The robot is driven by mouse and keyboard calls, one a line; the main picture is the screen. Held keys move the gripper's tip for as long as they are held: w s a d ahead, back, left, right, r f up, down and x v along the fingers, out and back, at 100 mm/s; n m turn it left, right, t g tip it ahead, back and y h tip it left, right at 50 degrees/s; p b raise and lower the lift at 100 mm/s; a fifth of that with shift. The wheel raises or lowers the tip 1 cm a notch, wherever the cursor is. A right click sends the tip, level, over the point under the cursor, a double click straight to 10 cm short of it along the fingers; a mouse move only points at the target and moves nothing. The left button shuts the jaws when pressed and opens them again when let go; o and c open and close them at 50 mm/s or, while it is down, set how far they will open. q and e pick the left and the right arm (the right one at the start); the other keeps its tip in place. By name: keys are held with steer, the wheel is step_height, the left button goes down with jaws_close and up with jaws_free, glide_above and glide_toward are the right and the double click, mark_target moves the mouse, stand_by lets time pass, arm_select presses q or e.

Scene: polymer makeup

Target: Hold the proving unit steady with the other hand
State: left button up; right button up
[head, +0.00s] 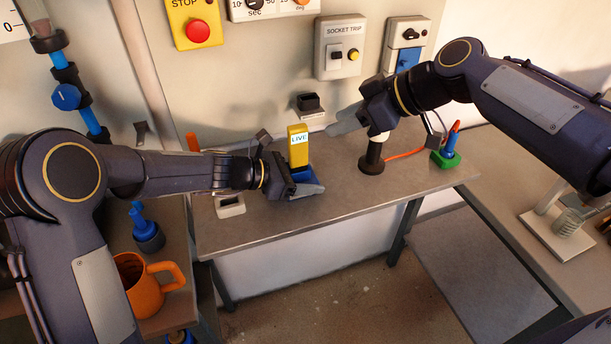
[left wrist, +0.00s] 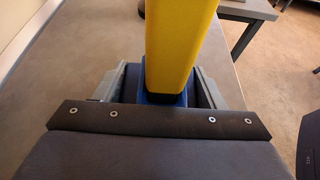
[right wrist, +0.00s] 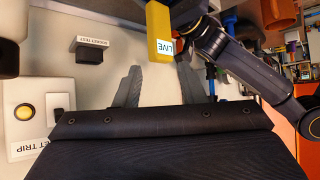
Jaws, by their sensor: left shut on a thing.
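The proving unit is a yellow block (head: 298,152) marked LIVE, standing upright in a blue base (head: 303,173) on the bench. My left gripper (head: 306,188) is shut on the blue base from the left side. In the left wrist view, its two grey fingers lie on either side of the blue base (left wrist: 158,98), below the yellow block (left wrist: 175,45). My right gripper (head: 338,124) is above the bench, to the right of the block and apart from it. In the right wrist view its fingers (right wrist: 164,82) are spread and empty, with the yellow block (right wrist: 159,30) beyond them.
A SOCKET TRIP panel (head: 341,47) is on the wall. An orange mug (head: 150,285) stands at lower left.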

arm_select(q)
steer(key=shift+c, duration=0.7)
arm_select(e)
steer(key=shift+o, duration=1.2)
steer(key=m+g+h, duration=0.2)
steer(key=m+h, duration=0.5)
glide_toward(297, 145)
steer(key=w+m+h, duration=0.1)
steer(key=m, duration=0.1)
steer(key=x, duration=1.1)
steer(key=shift+w+a+f, duration=0.15)
steer(key=shift+w+a, duration=0.05)
steer(key=shift+a, duration=0.15)
